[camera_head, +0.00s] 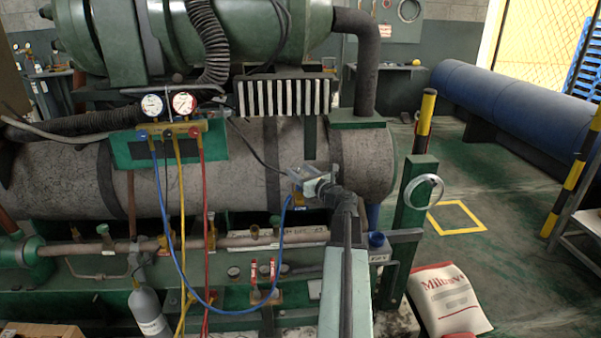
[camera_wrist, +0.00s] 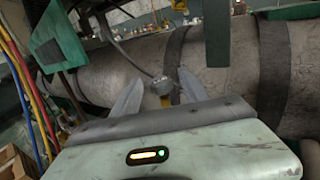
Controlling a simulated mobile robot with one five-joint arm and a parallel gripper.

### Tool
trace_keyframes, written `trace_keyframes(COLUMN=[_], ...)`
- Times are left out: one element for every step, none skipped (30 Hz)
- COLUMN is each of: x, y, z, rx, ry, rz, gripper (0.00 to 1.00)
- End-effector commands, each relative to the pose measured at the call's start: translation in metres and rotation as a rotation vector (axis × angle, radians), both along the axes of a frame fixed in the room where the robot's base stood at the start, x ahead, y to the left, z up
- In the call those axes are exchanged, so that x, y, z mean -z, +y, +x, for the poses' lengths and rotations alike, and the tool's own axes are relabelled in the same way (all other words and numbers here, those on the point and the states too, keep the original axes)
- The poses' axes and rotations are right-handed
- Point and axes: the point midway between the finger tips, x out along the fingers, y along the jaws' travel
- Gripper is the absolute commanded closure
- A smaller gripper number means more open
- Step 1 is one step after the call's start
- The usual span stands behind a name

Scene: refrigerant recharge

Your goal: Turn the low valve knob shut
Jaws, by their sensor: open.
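The gauge manifold (camera_head: 172,130) hangs on a green plate, with two dial gauges above it. A blue knob (camera_head: 142,135) sits at its left end and a red knob (camera_head: 194,131) at its right; neither is labelled legibly. My gripper (camera_head: 308,178) is open in front of the large grey cylinder, well right of the manifold. In the wrist view its fingers (camera_wrist: 161,76) point at a small grey fitting (camera_wrist: 158,84) with a yellow part below it. I cannot tell whether they touch it. The manifold knobs are outside the wrist view.
Blue, yellow and red hoses hang below the manifold; the blue hose (camera_head: 232,309) loops right toward my gripper. A dark cable (camera_head: 254,146) crosses the cylinder (camera_head: 236,165). A green post (camera_head: 412,215) stands right of my arm, with a white sack (camera_head: 449,301) on the floor.

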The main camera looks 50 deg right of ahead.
Motion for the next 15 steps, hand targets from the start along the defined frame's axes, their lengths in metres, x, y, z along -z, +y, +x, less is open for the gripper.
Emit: trace_keyframes(x=[0.0000, 0.0000, 0.0000, 0.0000, 0.0000, 0.0000, 0.0000, 0.0000, 0.0000, 0.0000, 0.0000, 0.0000, 0.0000, 0.0000, 0.0000], y=[-0.0002, -0.0001, -0.0001, 0.0000, 0.0000, -0.0001, -0.0001, -0.0002, -0.0001, -0.0001, -0.0002, -0.0002, -0.0002, -0.0048, -0.0024], z=[0.0009, 0.0009, 0.0007, 0.0005, 0.0005, 0.0004, 0.0003, 0.0003, 0.0002, 0.0002, 0.0002, 0.0001, 0.0001, 0.0012, 0.0002], rx=[0.000, 0.000, 0.000, 0.000, 0.000, 0.000, 0.000, 0.000, 0.001, 0.001, 0.001, 0.001, 0.001, 0.000, 0.001], ry=[0.000, 0.000, 0.000, 0.000, 0.000, 0.000, 0.000, 0.000, 0.000, 0.000, 0.000, 0.000, 0.000, 0.000, 0.000], rz=[0.000, 0.000, 0.000, 0.000, 0.000, 0.000, 0.000, 0.000, 0.000, 0.000, 0.000, 0.000, 0.000, 0.000, 0.000], gripper=[0.48, 0.48, 0.48, 0.48, 0.48, 0.48, 0.54, 0.62, 0.73, 0.81, 0.90, 1.00, 1.00, 1.00, 1.00])
